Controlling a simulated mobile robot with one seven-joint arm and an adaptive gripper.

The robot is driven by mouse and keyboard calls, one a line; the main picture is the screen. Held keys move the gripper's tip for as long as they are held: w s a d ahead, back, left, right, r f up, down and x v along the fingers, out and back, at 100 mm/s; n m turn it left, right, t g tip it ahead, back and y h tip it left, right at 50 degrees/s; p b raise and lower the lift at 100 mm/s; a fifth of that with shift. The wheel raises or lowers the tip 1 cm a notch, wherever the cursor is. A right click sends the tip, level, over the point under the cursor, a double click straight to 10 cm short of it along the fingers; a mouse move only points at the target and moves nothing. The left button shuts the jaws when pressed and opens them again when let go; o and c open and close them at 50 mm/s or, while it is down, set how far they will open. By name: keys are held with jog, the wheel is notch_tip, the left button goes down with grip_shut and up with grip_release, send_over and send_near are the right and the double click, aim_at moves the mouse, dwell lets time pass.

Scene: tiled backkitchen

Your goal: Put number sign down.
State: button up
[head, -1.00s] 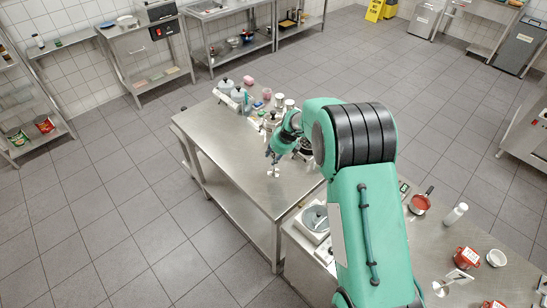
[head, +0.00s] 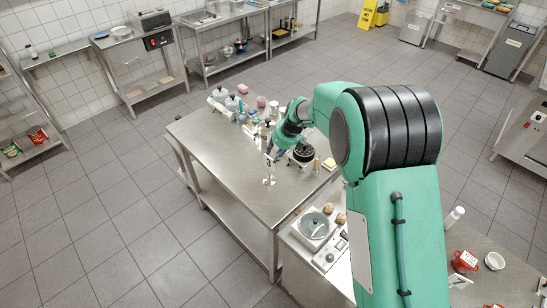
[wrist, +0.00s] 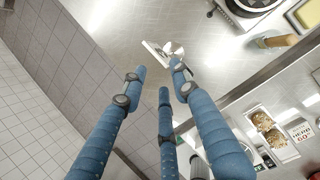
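The number sign (head: 269,180) is a small white sign with a round base. It is at the steel worktable (head: 225,165), just below my gripper (head: 271,158) in the head view. In the wrist view the sign (wrist: 156,53) and its round shiny base (wrist: 174,49) show just beyond the fingertips. My gripper (wrist: 160,75) has three blue fingers spread apart, with a gap between the tips. The sign appears to rest on the tabletop; whether a fingertip touches it I cannot tell.
A dark round pot (head: 301,153) stands right of the gripper. Jars and bottles crowd the table's far end. The front left tabletop is bare. A nearer counter holds a scale-like appliance (head: 314,226) and red pots (head: 465,261).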

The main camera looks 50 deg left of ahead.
jog(key=shift+d+r, duration=0.2)
jog(key=shift+r, duration=0.3)
dwell(0.4)
jog(key=shift+r, duration=0.1)
dwell(0.3)
